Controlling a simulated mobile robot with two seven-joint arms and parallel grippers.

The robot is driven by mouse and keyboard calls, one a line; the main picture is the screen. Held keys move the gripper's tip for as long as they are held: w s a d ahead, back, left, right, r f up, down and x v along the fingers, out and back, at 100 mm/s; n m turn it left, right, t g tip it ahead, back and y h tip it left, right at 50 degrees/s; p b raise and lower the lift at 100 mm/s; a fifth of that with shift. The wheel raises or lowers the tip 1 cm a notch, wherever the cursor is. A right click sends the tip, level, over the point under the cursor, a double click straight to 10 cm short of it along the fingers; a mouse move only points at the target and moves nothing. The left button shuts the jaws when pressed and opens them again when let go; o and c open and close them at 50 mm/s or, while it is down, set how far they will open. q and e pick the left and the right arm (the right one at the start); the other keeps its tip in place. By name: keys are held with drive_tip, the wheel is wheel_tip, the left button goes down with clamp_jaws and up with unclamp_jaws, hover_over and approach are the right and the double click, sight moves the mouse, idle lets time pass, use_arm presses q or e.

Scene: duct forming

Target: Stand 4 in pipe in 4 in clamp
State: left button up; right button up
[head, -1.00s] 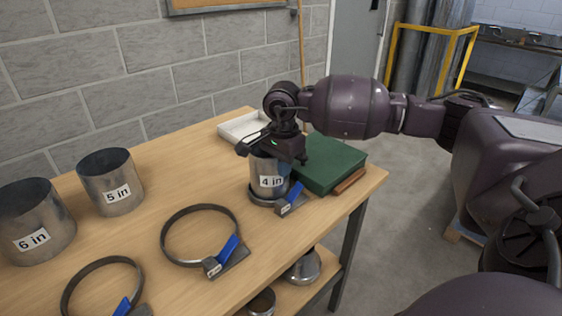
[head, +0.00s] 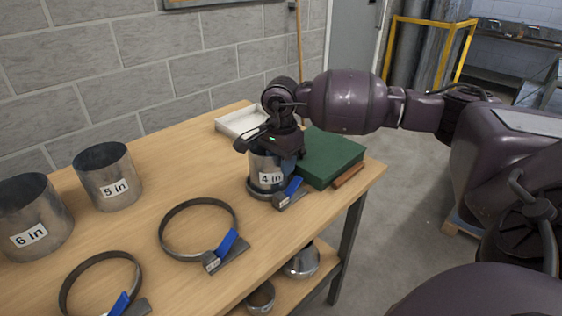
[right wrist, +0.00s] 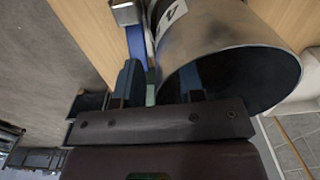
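The 4 in pipe (head: 258,172) stands upright on the table, with the ring of the 4 in clamp (head: 254,192) around its foot. The clamp's blue lever (head: 293,187) is on the right front side. My right gripper (head: 275,152) is at the pipe's top rim, pointing down. In the right wrist view my gripper (right wrist: 160,86) has one finger outside the pipe wall and one inside the mouth of the pipe (right wrist: 225,40). The fingers are apart, with gaps beside the wall, so it looks open. My left gripper is not in view.
The 5 in pipe (head: 105,170) and 6 in pipe (head: 30,215) stand at the left. Two larger clamps (head: 165,240) (head: 66,285) lie in front. A green box (head: 333,160) and a white tray (head: 232,128) are close to my right gripper. Round metal parts (head: 302,262) sit on the lower shelf.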

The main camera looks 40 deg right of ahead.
wheel_tip(320, 180, up, 9)
drive_tip(key=shift+r+p, duration=0.1)
drive_tip(key=shift+p, duration=0.25)
drive_tip(key=shift+r, duration=0.8)
